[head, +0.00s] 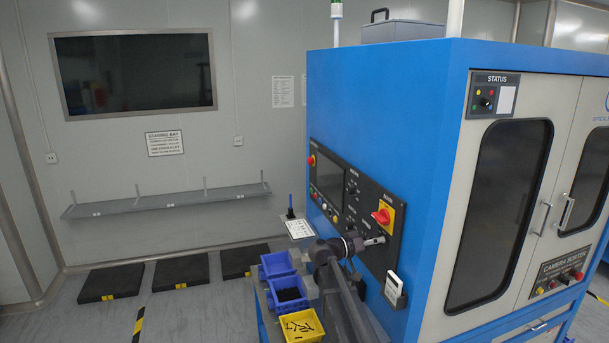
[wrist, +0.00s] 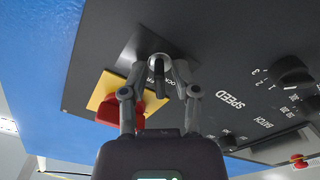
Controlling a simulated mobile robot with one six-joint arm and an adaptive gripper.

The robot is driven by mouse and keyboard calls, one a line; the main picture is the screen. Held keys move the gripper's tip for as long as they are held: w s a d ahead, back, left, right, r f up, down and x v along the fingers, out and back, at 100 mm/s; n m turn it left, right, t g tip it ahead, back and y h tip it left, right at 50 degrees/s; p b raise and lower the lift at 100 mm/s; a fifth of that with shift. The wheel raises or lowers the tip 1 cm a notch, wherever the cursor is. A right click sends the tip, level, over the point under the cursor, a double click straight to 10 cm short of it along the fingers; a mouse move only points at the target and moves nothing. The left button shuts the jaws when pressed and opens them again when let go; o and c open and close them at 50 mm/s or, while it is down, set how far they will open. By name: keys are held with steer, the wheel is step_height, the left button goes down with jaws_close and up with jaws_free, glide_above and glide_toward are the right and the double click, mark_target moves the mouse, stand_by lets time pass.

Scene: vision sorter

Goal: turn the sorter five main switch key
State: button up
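The blue sorter's dark control panel (head: 350,200) is on its left side; the wrist view shows the panel (wrist: 225,60) close up. A key switch (wrist: 158,62) with a silver collar and a dark key (wrist: 160,82) sits in front of my gripper (wrist: 161,70). The two fingers are apart, one on each side of the key, with gaps visible; I cannot tell whether either touches it. In the head view my gripper (head: 376,241) is at the panel below the red rotary switch (head: 381,216), and it hides the key. The red switch also shows in the wrist view (wrist: 122,113).
A yellow bin (head: 302,326) and blue bins (head: 278,264) stand beside my arm. A black knob (wrist: 291,75) is at the right in the wrist view. The yellow plate (wrist: 104,88) behind the red switch lies close to the left finger.

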jaws_close()
steer(key=shift+m, duration=0.3)
steer(key=m, duration=0.3)
steer(key=shift+m, duration=2.2)
steer(key=o, duration=1.2)
jaws_free()
steer(key=shift+c, duration=0.2)
